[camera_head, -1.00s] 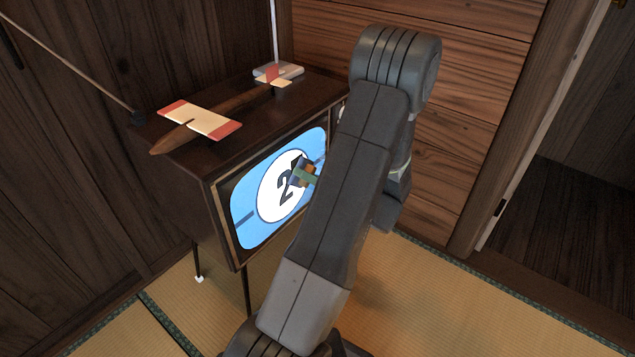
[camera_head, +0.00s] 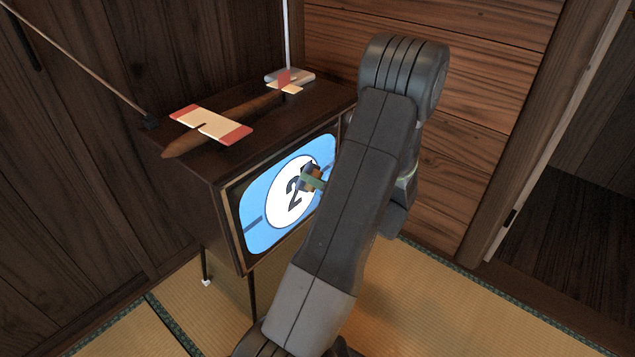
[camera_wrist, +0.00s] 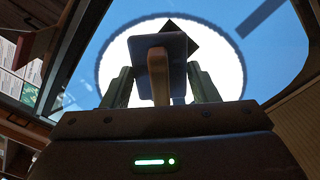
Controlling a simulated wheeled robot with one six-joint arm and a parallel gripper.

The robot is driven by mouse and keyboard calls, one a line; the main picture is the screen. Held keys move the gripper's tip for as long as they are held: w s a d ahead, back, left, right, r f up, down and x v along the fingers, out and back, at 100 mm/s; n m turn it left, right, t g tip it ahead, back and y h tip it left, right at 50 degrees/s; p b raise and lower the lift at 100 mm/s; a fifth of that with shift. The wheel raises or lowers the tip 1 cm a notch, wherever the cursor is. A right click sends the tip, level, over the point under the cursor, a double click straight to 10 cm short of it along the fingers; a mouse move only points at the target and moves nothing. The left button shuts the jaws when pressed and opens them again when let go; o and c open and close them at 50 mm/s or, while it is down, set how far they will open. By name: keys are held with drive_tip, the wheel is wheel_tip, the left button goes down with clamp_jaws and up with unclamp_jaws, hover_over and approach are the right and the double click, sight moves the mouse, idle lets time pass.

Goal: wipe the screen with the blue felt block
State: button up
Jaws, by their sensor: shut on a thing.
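The screen (camera_head: 262,207) is the lit front of a dark wooden television set. It shows a white disc with a black figure on blue. My gripper (camera_wrist: 160,78) is shut on the tan handle of the blue felt block (camera_wrist: 172,43), with a green finger on each side. In the head view, the blue felt block (camera_head: 307,171) is in front of the disc's upper right and hides part of the figure. I cannot tell whether its felt face touches the glass. My arm hides the screen's right edge in the head view.
A model plane (camera_head: 228,121) with red-tipped cream wings lies on the television top, with a pale object (camera_head: 291,77) by its tail. Antenna rods rise behind. Wooden walls stand close behind and at left. The tatami floor (camera_head: 445,300) is clear at lower right.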

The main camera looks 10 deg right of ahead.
drive_tip(key=shift+x, duration=0.9)
drive_tip(key=w+d+p, duration=0.2)
drive_tip(key=d, duration=0.1)
drive_tip(key=shift+w+d, duration=0.1)
drive_tip(key=shift+w, duration=0.1)
drive_tip(key=shift+p, duration=0.35)
drive_tip(key=shift+s+a, duration=0.55)
drive_tip(key=shift+a, duration=0.3)
drive_tip(key=shift+s+a, duration=0.55)
drive_tip(key=shift+a, duration=0.35)
drive_tip(key=shift+p+v, duration=0.6)
drive_tip(key=shift+v, duration=2.35)
